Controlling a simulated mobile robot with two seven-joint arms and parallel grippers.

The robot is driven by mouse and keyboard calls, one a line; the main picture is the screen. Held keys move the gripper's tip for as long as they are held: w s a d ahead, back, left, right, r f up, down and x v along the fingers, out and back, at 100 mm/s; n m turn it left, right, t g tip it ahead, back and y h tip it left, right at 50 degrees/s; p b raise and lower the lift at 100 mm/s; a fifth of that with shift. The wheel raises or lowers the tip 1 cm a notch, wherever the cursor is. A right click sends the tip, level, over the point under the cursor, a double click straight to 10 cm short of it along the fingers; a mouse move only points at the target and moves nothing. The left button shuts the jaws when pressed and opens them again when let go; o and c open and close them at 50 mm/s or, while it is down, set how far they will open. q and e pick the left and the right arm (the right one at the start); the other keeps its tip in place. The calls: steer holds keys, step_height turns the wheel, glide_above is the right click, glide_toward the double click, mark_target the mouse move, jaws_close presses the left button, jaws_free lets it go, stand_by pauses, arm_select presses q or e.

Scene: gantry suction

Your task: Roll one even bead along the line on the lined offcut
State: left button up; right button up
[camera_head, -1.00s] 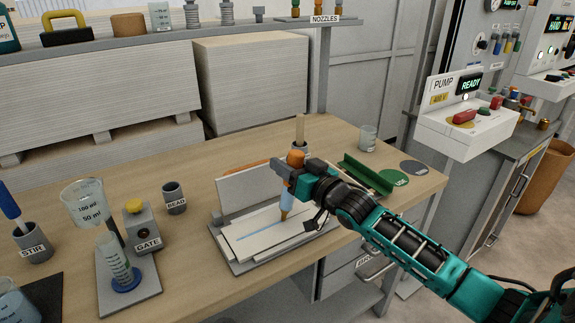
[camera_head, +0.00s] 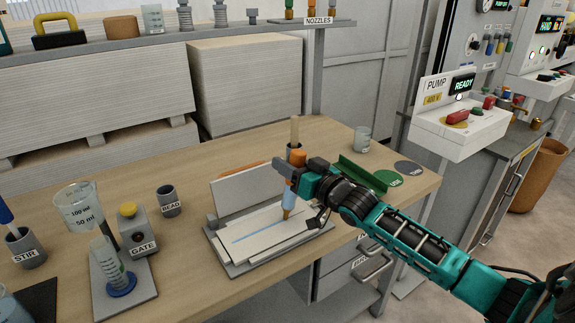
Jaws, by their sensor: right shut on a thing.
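The lined offcut (camera_head: 262,243) is a pale board with a straight blue line (camera_head: 258,230) along it, lying on a grey base plate on the bench. My right gripper (camera_head: 287,180) is shut on a bead applicator (camera_head: 289,199), a light blue tube with an orange cap and an orange-brown tip. The applicator is nearly upright, its tip down at the right end of the blue line. I cannot tell whether the tip touches the board. My left gripper is not in view.
An upright pale panel (camera_head: 248,190) stands behind the offcut. A grey cup marked BEAD (camera_head: 169,202), the GATE block (camera_head: 137,232) and a measuring funnel (camera_head: 82,207) are to the left. A green channel (camera_head: 363,175) and two discs lie to the right.

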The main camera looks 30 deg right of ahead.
steer(key=shift+d, duration=0.2)
steer(key=shift+d, duration=0.5)
stand_by(0.4)
steer(key=shift+d, duration=0.4)
steer(key=shift+d, duration=0.4)
steer(key=shift+w+d, duration=0.1)
steer(key=shift+d, duration=0.1)
stand_by(0.3)
steer(key=shift+d, duration=0.4)
